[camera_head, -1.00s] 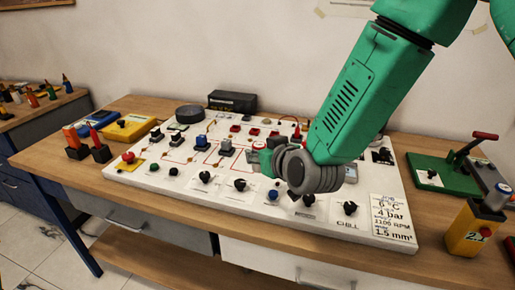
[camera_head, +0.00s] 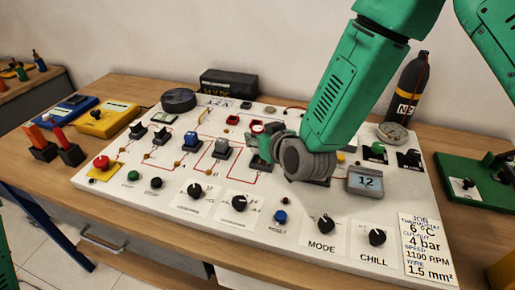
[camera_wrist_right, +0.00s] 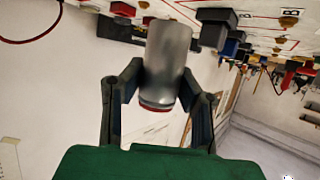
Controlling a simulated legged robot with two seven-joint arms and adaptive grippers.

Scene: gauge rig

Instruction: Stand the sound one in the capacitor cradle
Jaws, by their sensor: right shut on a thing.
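My right gripper (camera_head: 262,152) is over the middle of the white board, right of the grey-topped block. In the right wrist view its two dark fingers (camera_wrist_right: 160,92) are shut on a grey cylinder, the capacitor (camera_wrist_right: 166,62), which has a red band at its near end. Its far end points at the board; I cannot tell whether it touches. In the head view my wrist mostly hides the capacitor. I cannot pick out the capacitor cradle with certainty. My left gripper is not in view.
The white board (camera_head: 135,190) carries knobs, a blue-topped block (camera_head: 190,141), a grey-topped block (camera_head: 222,148) and a small display (camera_head: 365,182). A green fixture (camera_head: 470,185) is at right.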

